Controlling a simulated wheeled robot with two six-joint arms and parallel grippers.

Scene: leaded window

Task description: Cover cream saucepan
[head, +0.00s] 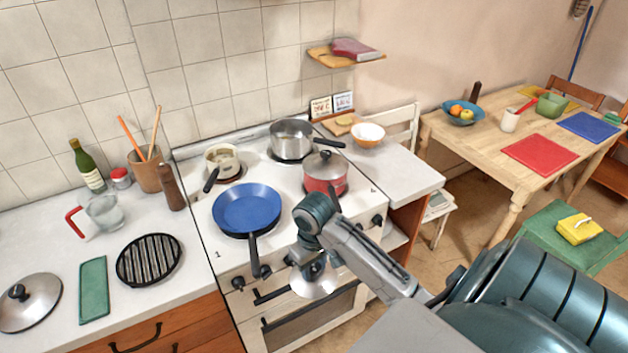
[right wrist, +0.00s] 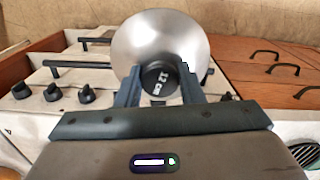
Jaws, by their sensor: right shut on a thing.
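The cream saucepan (head: 222,160) stands uncovered on the back left of the stove, its black handle pointing toward the front. My right gripper (right wrist: 158,82) is shut on the black knob of a small steel lid (right wrist: 181,36), and the knob reads "12 cm". In the head view the lid (head: 314,284) hangs in front of the stove, near the oven door, to the right of and nearer than the saucepan. My right arm hides part of the stove front. My left gripper is not in view.
A blue frying pan (head: 248,207) sits at the front left of the stove. A steel saucepan (head: 291,136) stands at the back right, a lidded red pot (head: 325,172) before it. A larger lid (head: 31,303) lies on the left counter. A pepper mill (head: 172,188) stands left of the stove.

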